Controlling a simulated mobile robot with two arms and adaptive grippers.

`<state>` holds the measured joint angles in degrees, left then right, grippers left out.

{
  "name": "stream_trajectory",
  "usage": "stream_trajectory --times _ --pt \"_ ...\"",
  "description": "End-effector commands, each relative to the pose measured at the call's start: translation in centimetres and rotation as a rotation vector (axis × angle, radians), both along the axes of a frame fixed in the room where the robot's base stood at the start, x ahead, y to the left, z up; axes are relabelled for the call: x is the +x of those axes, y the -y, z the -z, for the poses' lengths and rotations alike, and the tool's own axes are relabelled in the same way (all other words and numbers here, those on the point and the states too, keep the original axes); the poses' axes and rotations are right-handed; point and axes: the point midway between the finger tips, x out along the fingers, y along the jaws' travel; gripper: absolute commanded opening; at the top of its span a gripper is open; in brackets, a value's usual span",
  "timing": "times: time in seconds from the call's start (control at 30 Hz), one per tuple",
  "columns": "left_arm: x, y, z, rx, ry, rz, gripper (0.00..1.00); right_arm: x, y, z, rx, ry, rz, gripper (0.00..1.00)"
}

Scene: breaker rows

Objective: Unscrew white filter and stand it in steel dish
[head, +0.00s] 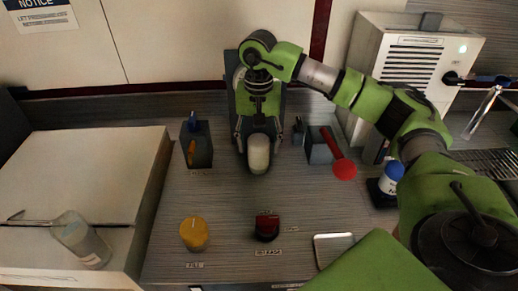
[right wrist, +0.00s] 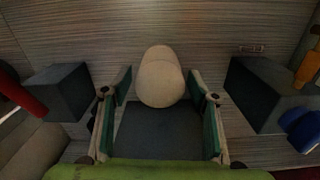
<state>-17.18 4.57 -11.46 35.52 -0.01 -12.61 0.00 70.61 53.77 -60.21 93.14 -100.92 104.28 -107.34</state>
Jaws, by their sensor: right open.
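The white filter (head: 259,153) is a pale rounded cylinder at the centre of the bench in the head view. It also shows in the right wrist view (right wrist: 160,76), in front of a dark grey block. My right gripper (head: 257,140) is open, with one finger on each side of the filter. The right wrist view shows gaps between the filter and both fingers. The filter's base and any thread are hard to make out. A shallow silver rectangular dish (head: 333,248), apparently the steel dish, lies at the front right, partly covered by my green arm link. My left gripper is not in view.
Dark holders with tools (head: 197,145) and a red-ended tool (head: 343,168) flank the filter. A clear jar (head: 80,240) is at left, a blue-capped container (head: 391,177) at right.

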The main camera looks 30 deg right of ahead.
Motion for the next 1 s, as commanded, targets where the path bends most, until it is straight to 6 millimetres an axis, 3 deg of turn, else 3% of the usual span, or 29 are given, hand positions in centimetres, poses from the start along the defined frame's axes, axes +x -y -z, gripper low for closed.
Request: stream_trajectory --times 0.5,0.97,1.0 --pt "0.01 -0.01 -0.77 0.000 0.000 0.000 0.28 -0.01 -0.03 -0.02 0.001 -0.001 0.619 0.55" --pt "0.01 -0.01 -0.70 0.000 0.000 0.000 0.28 -0.03 -0.01 0.02 0.001 -0.001 0.652 0.55" --pt "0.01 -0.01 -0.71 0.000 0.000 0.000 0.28 -0.03 -0.01 0.01 0.000 0.000 0.652 0.49"
